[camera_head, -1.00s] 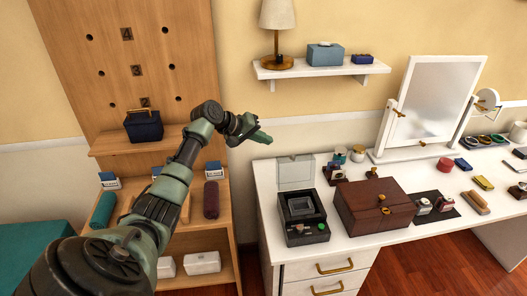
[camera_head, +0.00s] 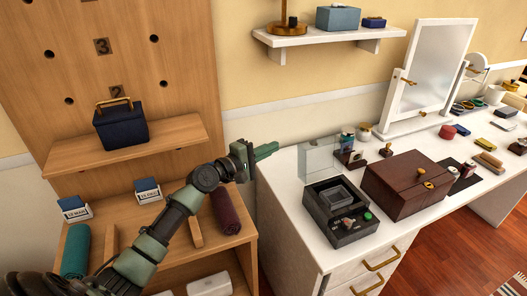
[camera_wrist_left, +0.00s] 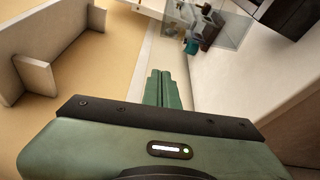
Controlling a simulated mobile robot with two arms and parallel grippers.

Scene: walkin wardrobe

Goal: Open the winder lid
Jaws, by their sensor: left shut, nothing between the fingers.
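The winder (camera_head: 342,226) is a dark box on the white dressing table, with a grey square insert and a small green spot on its front part. Its clear lid (camera_head: 317,161) stands up at the box's back edge, so the winder is open. In the left wrist view the clear lid (camera_wrist_left: 228,28) and part of the dark winder (camera_wrist_left: 290,14) show at the top. My left gripper (camera_head: 268,150) is shut and empty, left of the lid and apart from it. Its closed fingers also show in the left wrist view (camera_wrist_left: 160,88). My right gripper is out of view.
A brown wooden box (camera_head: 395,190) stands right of the winder. Small jars and a mirror (camera_head: 428,68) are behind. A wooden shelf unit (camera_head: 175,143) with a navy case (camera_head: 120,127) is at the left. A wall shelf (camera_head: 330,38) hangs above.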

